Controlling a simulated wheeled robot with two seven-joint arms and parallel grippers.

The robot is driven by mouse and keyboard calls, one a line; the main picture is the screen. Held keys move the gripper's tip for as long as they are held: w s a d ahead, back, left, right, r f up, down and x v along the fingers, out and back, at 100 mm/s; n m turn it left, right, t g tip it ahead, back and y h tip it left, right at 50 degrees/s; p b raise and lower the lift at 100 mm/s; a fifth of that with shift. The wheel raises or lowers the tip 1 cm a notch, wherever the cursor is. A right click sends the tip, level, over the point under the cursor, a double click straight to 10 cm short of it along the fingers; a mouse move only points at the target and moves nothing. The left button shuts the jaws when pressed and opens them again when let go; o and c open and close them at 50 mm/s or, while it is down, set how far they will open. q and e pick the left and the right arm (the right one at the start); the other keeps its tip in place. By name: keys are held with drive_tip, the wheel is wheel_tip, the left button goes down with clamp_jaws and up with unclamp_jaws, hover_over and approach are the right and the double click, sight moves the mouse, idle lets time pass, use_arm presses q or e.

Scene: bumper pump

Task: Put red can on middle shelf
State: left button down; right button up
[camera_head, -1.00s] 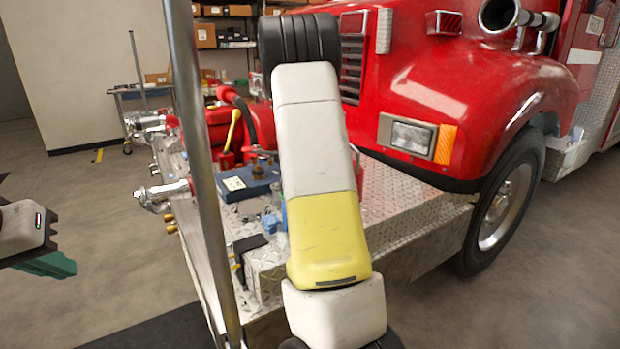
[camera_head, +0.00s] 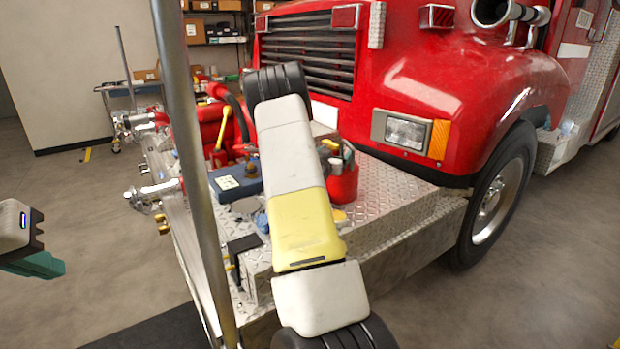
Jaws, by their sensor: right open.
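A red can-like container (camera_head: 342,186) with several tool-like items in its top stands on the diamond-plate bumper (camera_head: 395,197), just right of my right arm. Another red object with a yellow spout or handle (camera_head: 222,128) is on the bumper further left; I cannot tell which of the two is the red can. A shelf unit (camera_head: 216,41) with boxes stands at the back; its lower part is mostly hidden. My left gripper (camera_head: 38,265), with a teal fingertip, is at the left edge, empty as far as it shows. My right arm crosses the middle; its gripper is hidden.
A red fire truck (camera_head: 450,85) fills the right side. A blue toolbox (camera_head: 236,183) lies on the bumper. A metal pole (camera_head: 185,130) stands upright at the left front. A trolley (camera_head: 125,95) is at the back left. Floor at the left is clear.

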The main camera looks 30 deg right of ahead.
clamp_jaws()
drive_tip(key=shift+r, duration=0.2)
idle(0.3)
drive_tip(key=shift+r, duration=0.1)
